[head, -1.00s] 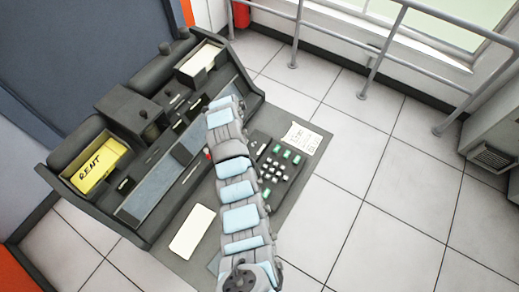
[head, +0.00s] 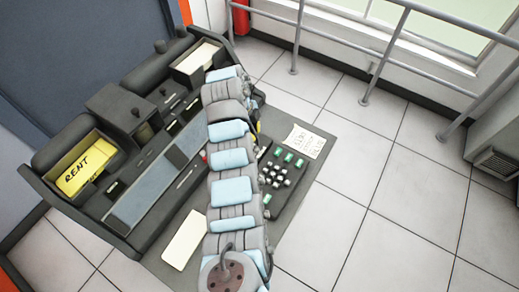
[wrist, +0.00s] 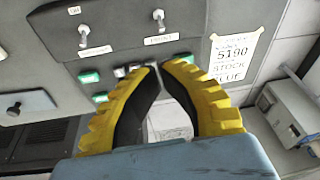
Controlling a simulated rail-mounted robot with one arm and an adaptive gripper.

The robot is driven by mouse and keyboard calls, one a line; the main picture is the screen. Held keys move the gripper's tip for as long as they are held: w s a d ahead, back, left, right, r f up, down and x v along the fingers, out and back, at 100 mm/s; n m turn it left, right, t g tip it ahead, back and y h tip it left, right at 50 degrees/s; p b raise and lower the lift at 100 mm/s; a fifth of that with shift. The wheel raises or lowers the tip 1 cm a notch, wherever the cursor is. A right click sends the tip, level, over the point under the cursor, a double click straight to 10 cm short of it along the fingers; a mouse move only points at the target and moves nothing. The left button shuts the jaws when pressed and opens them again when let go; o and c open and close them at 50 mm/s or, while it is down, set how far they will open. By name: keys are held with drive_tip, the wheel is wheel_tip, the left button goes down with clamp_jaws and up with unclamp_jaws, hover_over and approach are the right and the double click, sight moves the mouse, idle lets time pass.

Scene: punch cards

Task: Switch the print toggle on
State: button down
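Two small metal toggle levers show on the grey panel in the wrist view, a left toggle (wrist: 83,32) and a right toggle (wrist: 158,17). Each has a pale label beneath it, the left label (wrist: 95,50) and the right label (wrist: 161,39). The print is too blurred to tell which is the print toggle. My gripper (wrist: 159,66), with yellow ribbed fingers and black pads, has its tips together, empty, in front of the panel below the right toggle. It appears apart from both levers. In the head view my arm hides most of the gripper and the toggles.
Green and grey buttons (wrist: 90,77) lie near my fingertips; the keypad (head: 285,165) shows in the head view. A handwritten note (head: 303,140) is beside it. A railing (head: 384,55) stands behind.

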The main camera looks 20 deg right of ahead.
sight(261, 153)
drive_tip(key=shift+f, duration=0.15)
drive_tip(key=b+x, duration=0.1)
drive_tip(key=x, duration=0.8)
drive_tip(key=shift+d+f, duration=0.15)
drive_tip(key=shift+f, duration=0.2)
